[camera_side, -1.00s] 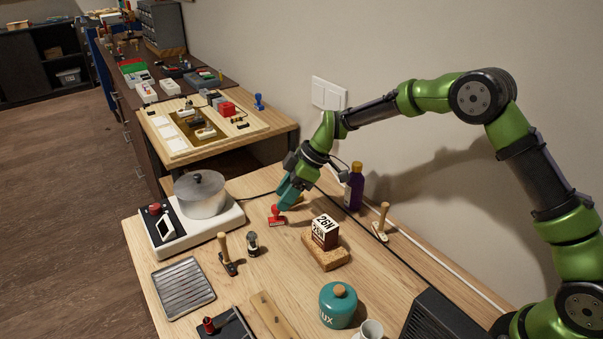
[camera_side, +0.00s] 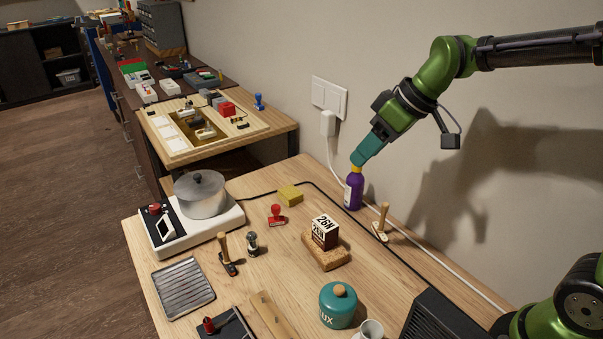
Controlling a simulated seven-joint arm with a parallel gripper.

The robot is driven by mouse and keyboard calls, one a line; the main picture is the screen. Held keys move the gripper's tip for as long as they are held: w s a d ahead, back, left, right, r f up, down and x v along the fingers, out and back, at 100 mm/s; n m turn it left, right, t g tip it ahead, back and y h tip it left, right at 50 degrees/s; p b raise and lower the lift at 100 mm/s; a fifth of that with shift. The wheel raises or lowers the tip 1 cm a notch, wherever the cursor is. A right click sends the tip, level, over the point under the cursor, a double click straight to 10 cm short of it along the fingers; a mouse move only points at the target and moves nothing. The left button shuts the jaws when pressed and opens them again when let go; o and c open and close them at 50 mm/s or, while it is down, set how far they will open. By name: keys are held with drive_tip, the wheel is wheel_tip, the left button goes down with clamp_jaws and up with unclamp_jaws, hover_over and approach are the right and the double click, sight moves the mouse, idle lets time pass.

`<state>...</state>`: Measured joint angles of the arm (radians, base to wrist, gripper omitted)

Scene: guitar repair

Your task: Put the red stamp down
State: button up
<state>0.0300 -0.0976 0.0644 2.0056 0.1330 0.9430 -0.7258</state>
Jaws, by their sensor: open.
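The red stamp (camera_side: 277,216) stands upright on the wooden table (camera_side: 205,267), left of the block marked 26N. Nothing touches it. My gripper (camera_side: 359,161) is well to its right and higher, at the yellow cap of the purple bottle (camera_side: 353,189). Its teal fingers overlap the cap in this view; I cannot tell whether they touch it. The gap between the fingers is hard to see from this side. The gripper is away from the stamp.
A yellow block (camera_side: 290,195) lies just behind the stamp. The 26N block (camera_side: 324,232) sits on a wooden base to the right. A wooden-handled stamp (camera_side: 381,223) stands near the wall cable. A pot (camera_side: 202,196) stands on a white appliance at left.

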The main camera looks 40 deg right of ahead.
drive_tip(key=s+d+m+t, duration=0.1)
drive_tip(key=s+m, duration=0.2)
drive_tip(key=s, duration=0.4)
drive_tip(key=s+d+m+t+h, duration=0.1)
drive_tip(key=s+d+m, duration=0.1)
drive_tip(key=s+m, duration=0.2)
drive_tip(key=s, duration=0.3)
drive_tip(key=shift+s+d+f, duration=0.2)
drive_tip(key=shift+s+d, duration=0.05)
drive_tip(key=shift+s, duration=0.15)
